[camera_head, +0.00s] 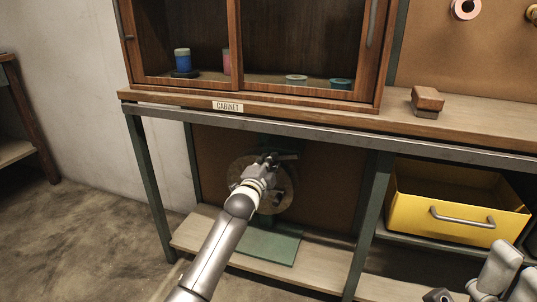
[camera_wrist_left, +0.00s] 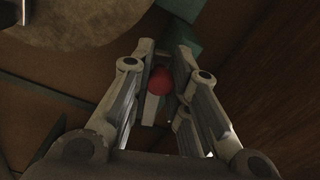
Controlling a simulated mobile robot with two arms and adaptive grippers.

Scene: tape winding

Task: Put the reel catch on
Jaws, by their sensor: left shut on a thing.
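A round pale reel (camera_head: 287,197) stands upright on a green base (camera_head: 268,246) on the low shelf under the bench; its disc (camera_wrist_left: 85,18) fills the top left of the left wrist view. My left gripper (camera_head: 272,162) is in front of the reel's upper part and partly covers it. In the left wrist view its fingers (camera_wrist_left: 165,52) are shut on a small part with a round red knob (camera_wrist_left: 160,80), which I take for the reel catch. The fingers hide where the part meets the reel stand. Parts of my right arm show at the lower right; its fingers are not clear.
The bench edge (camera_head: 330,135) runs above the reel, with a wooden cabinet (camera_head: 180,88) on top. A green bench leg (camera_head: 368,215) stands to the right of the reel, then a yellow drawer (camera_head: 445,213). A wooden block (camera_head: 427,98) lies on the bench.

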